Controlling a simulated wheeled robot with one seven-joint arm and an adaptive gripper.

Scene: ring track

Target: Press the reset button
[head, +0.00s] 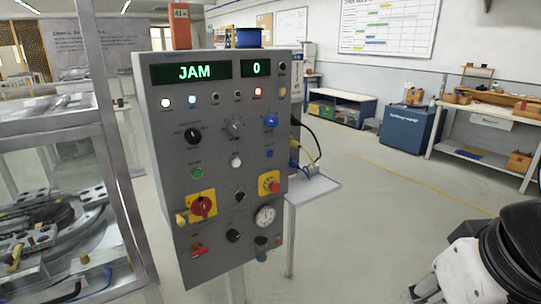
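A grey control panel (215,215) stands upright at left of centre, its lit displays reading "JAM" (194,72) and "0" (256,68). On its face are a green button (196,174), a white button (236,160), a blue button (269,154) and a larger blue knob (270,120). The labels are too small to read, so I cannot tell which is the reset button. A red rotary switch (202,206) and a red knob on yellow (269,184) sit lower. My arm shows at the lower right, apart from the panel; my gripper is not visible.
A metal-framed machine (50,200) with a ring track stands close on the panel's left. A small white shelf (316,187) with cables is behind its right side. A blue cabinet (408,128) and workbench (485,125) stand farther right. The floor (370,215) between is clear.

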